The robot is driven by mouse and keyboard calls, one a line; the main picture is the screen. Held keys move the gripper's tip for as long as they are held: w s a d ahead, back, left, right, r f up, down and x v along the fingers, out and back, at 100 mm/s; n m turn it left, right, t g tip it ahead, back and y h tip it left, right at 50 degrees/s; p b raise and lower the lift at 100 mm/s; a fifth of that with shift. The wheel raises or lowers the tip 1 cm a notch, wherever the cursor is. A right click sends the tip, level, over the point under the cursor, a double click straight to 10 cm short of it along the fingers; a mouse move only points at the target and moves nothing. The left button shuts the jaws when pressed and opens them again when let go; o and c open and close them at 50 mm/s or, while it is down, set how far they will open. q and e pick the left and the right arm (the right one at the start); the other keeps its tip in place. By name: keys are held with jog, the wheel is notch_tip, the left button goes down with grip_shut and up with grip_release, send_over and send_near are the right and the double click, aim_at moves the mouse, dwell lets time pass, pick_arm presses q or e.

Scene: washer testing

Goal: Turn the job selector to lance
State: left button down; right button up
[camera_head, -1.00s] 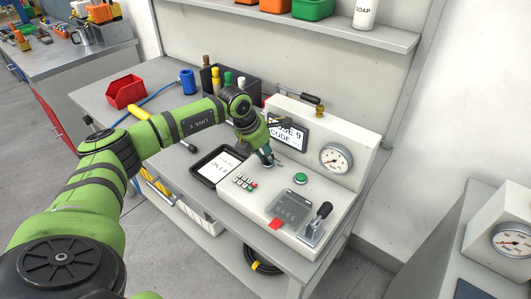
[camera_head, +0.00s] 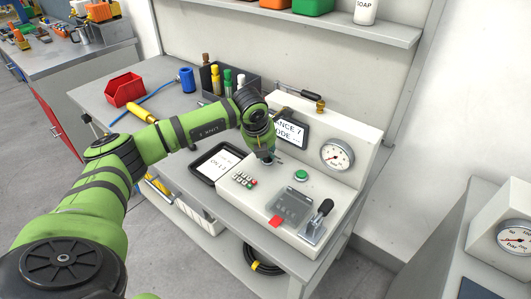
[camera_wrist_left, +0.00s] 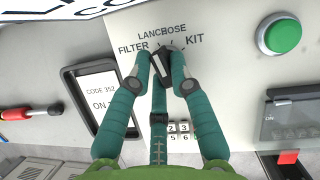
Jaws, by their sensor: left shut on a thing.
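The job selector (camera_wrist_left: 163,66) is a small dark knob on the sloped white panel. In the left wrist view, the labels FILTER, LANCE, HOSE and KIT fan out above it, with LANCE and HOSE partly overlapping. In the head view, my left gripper (camera_head: 267,158) points down at the panel and hides most of the knob. The display (camera_head: 290,133) shows text ending in "ANCE /" with "ODE" below, its left part covered by my wrist. My right gripper is not in view.
A green button (camera_head: 301,175), a keypad (camera_head: 244,180), a clear cover (camera_head: 293,204) and a black lever (camera_head: 319,217) are close by on the panel. A pressure gauge (camera_head: 337,155) is on the upright face.

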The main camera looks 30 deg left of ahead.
pick_arm(q)
jog(key=shift+n+y, duration=0.3)
jog(key=shift+n, duration=0.2)
jog(key=c, duration=1.1)
grip_release()
jog(key=v, duration=1.2)
